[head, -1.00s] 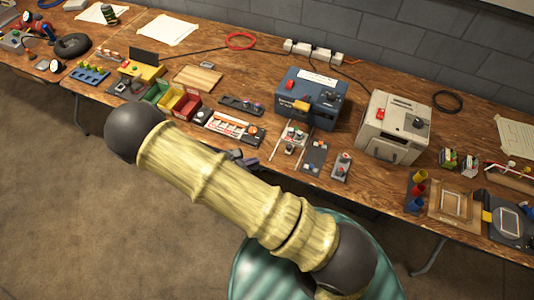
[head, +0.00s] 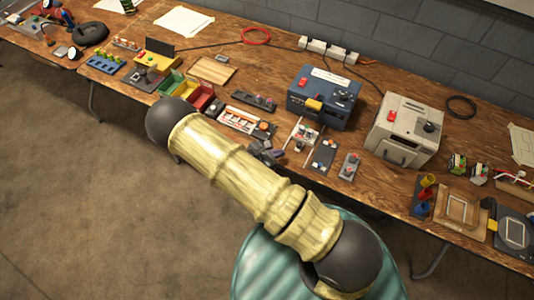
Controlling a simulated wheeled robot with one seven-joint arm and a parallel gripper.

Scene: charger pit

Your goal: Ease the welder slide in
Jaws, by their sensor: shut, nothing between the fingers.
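A blue box machine (head: 325,95) stands on the bench with a red switch, a dark knob and a yellow block (head: 314,105) at its front. A beige box machine (head: 405,128) with a red switch and a dark knob stands to its right. No label tells which is the welder, and I cannot make out its slide for certain. My gripper (head: 267,153) shows small and dark past my arm, at the bench's front edge, left of the small control panels. It is shut and empty, apart from both machines. My arm hides part of the front edge.
Small control panels (head: 322,156) lie in front of the blue machine. A panel with white blocks (head: 240,119) and red and green bins (head: 201,97) lie to the left. A power strip (head: 328,50) runs behind. A wooden frame (head: 458,210) lies at right.

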